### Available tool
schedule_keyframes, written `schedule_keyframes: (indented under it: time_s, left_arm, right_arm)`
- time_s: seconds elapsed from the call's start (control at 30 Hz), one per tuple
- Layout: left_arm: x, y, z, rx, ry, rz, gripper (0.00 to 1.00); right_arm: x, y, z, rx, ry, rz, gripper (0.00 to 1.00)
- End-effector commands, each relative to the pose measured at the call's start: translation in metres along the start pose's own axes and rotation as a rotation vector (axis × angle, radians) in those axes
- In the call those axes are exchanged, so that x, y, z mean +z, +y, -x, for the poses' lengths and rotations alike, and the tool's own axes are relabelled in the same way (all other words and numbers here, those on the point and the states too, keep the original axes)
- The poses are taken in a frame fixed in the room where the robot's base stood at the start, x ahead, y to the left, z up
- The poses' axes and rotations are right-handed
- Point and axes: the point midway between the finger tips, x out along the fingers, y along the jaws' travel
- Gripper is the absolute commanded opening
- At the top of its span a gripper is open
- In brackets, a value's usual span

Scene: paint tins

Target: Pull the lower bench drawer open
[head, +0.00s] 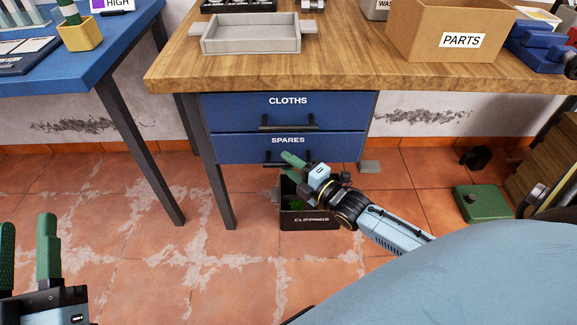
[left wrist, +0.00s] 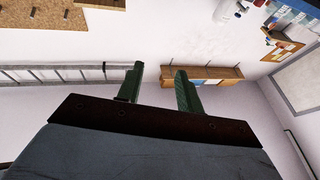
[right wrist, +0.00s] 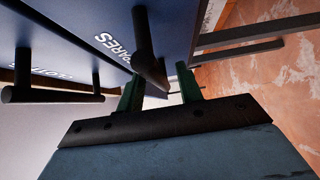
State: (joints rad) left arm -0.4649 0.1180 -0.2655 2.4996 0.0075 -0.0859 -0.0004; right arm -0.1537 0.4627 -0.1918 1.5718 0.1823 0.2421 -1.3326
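The lower drawer (head: 345,146), blue and labelled SPARES, sits under the blue CLOTHS drawer (head: 345,105) in the wooden bench. Its front looks flush with the upper one. Its dark bar handle (head: 272,164) is partly hidden by my right gripper (head: 292,162). In the right wrist view, my right gripper (right wrist: 160,88) has its green fingers apart, with the dark handle (right wrist: 148,68) showing between their tips; I cannot tell whether they touch. My left gripper (head: 27,250) is open and empty at the lower left, away from the bench; it also shows in the left wrist view (left wrist: 158,85).
A black CLIPPINGS bin (head: 310,219) stands on the tiles below the drawers, under my right gripper. A grey tray (head: 250,47) and a PARTS box (head: 440,25) stand on the bench (head: 190,72). A green object (head: 480,203) lies on the floor at right.

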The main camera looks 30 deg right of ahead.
Motion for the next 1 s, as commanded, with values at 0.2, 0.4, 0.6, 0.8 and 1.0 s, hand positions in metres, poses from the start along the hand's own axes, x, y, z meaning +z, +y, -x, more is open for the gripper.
schedule_keyframes:
  time_s: [0.2, 0.4, 0.6, 0.8, 1.0]
  left_arm:
    - [-0.012, 0.002, 0.001, 0.005, 0.076, 0.004, 0.36]
    - [-0.014, 0.002, 0.0, 0.005, 0.083, 0.005, 0.36]
    - [-0.013, 0.002, 0.0, 0.005, 0.082, 0.005, 0.36]
    - [-0.013, 0.002, 0.0, 0.005, 0.082, 0.005, 0.36]
    - [-0.013, 0.002, 0.0, 0.005, 0.082, 0.005, 0.36]
  right_arm:
    - [0.0, 0.0, -0.008, 0.001, 0.001, -0.001, 0.36]
    - [0.0, 0.0, -0.008, 0.0, 0.001, -0.001, 0.36]
    - [0.0, 0.0, -0.008, 0.001, 0.0, -0.001, 0.22]
    - [0.0, 0.0, -0.008, 0.001, 0.0, -0.001, 0.0]
    - [0.0, 0.0, -0.008, 0.001, 0.0, -0.001, 0.0]
